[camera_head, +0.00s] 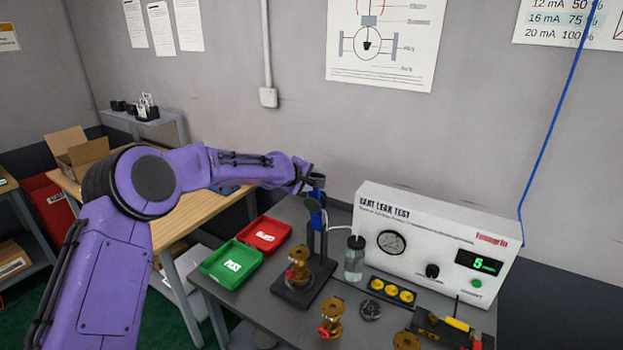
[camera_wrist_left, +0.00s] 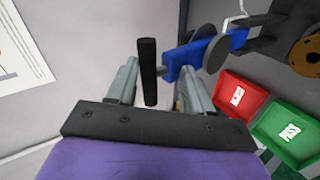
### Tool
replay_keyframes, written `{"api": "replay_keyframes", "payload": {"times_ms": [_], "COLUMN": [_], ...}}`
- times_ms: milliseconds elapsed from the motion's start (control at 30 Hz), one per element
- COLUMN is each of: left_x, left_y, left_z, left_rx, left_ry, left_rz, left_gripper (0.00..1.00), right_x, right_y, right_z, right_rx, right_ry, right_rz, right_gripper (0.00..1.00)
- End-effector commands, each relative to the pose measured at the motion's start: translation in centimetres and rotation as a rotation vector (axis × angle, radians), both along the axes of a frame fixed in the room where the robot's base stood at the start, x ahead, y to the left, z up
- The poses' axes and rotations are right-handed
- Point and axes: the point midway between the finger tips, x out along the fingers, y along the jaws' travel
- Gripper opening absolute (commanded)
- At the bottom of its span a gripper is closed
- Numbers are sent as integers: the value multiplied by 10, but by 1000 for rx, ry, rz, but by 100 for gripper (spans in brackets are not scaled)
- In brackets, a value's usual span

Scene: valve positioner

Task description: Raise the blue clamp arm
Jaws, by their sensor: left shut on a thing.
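The blue clamp arm (camera_head: 313,203) is at the top of the dark clamp stand (camera_head: 324,240), above a brass valve (camera_head: 298,266) on the stand's base. My left gripper (camera_head: 308,177) is at the upper end of the clamp arm. In the left wrist view the blue clamp arm (camera_wrist_left: 206,53) has a round grey disc and a black handle (camera_wrist_left: 149,72). The handle lies between the fingers of my left gripper (camera_wrist_left: 155,82), which is shut on it. The exact finger contact is hard to see. My right gripper is not in view.
A leak test box (camera_head: 430,240) stands right of the stand, with a clear bottle (camera_head: 354,262) between. Green (camera_head: 231,264) and red (camera_head: 264,234) trays lie left of the stand. Another brass valve (camera_head: 331,318) and a yellow-handled tool (camera_head: 456,324) are at the front.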

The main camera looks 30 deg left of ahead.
Motion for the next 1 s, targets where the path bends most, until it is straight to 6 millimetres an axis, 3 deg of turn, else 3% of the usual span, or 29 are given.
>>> {"api": "replay_keyframes", "payload": {"times_ms": [67, 100, 567, 1000], "left_x": [-3, -3, -9, -83], "left_y": [0, 0, 0, 3], "left_z": [-11, -11, -7, 44], "left_rx": [8, 8, 6, 7], "left_ry": [19, 19, 16, 2], "left_rz": [-6, -6, -6, -5], "left_gripper": [0, 48, 48, 48], "right_x": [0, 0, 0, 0], "right_y": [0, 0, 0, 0], "right_z": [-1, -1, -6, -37], "right_rx": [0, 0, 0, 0], "right_ry": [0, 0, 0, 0], "right_rz": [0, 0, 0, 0], "right_gripper": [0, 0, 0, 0]}}
